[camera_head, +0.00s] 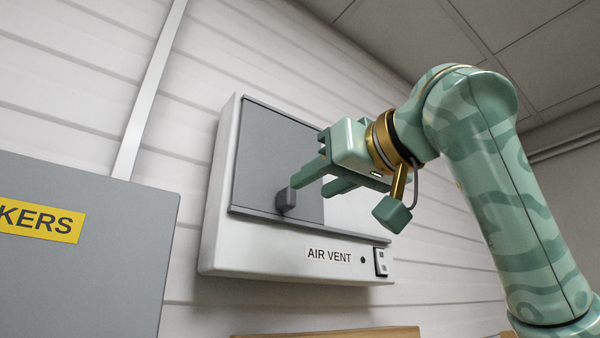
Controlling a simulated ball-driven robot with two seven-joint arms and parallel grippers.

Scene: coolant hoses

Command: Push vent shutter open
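The air vent (216,240) is a white wall box with an "AIR VENT" label (329,255). A flat grey shutter (268,150) covers the left part of its front, and a paler area shows to the right of it. A dark grey knob (286,201) sticks out near the shutter's lower edge. My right gripper (312,186) is in front of the shutter, its two fingers apart with nothing seen between them. One fingertip is close to the knob, at its upper right; I cannot tell whether they touch. My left gripper is not in view.
A grey cabinet (90,270) with a yellow sign (40,220) ending in "KERS" stands at the left. A small switch (381,262) sits at the vent's lower right. A wooden-coloured edge (330,333) shows at the bottom. A pale vertical strip (150,90) runs up the wall.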

